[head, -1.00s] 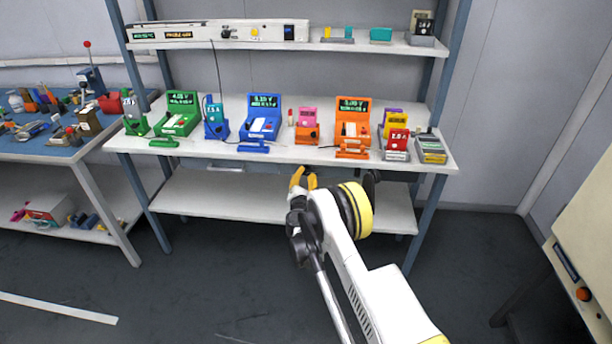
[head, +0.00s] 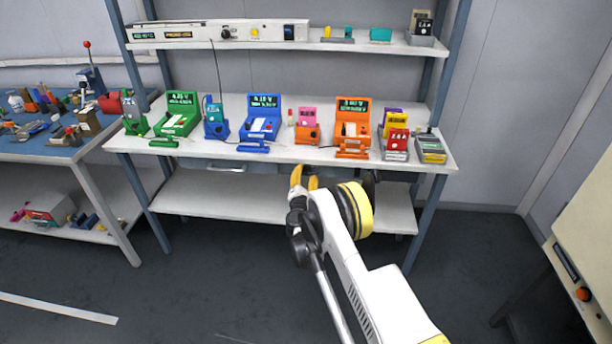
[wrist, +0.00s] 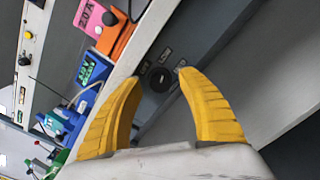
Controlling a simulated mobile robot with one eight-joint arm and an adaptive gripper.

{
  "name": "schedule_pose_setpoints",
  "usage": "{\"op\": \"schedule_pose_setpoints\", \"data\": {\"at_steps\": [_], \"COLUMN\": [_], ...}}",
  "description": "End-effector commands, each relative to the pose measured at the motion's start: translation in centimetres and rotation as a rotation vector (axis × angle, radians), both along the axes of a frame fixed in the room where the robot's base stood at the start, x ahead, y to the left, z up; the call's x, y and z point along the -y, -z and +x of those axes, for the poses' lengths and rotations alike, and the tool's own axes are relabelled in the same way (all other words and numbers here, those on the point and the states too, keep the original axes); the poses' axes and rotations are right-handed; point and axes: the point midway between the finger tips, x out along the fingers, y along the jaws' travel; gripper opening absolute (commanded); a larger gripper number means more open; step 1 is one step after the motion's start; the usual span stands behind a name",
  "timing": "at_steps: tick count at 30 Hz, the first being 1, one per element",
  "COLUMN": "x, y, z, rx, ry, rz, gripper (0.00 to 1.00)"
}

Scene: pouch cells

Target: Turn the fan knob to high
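A round black knob (wrist: 160,79) sits on a dark grey panel under the bench's front edge in the wrist view. In the head view my gripper (head: 304,181) is just below the bench edge, and the knob is not visible there. A different black knob (head: 227,33) is on a white unit on the upper shelf.
The white bench top (head: 290,160) juts out above my gripper and carries several coloured testers, including an orange one (head: 353,125) and a blue one (head: 263,115). A lower shelf (head: 225,196) is below. A blue tool table (head: 45,148) stands at the left.

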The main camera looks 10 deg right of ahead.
Motion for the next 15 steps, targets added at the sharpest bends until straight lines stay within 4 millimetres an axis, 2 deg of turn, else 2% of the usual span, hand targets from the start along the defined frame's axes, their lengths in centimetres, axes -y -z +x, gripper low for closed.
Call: {"op": "schedule_pose_setpoints", "data": {"at_steps": [15], "x": [-0.09], "y": [-0.01], "z": [-0.02], "rx": [0.0], "ry": [-0.001], "rz": [0.0], "gripper": [0.5]}}
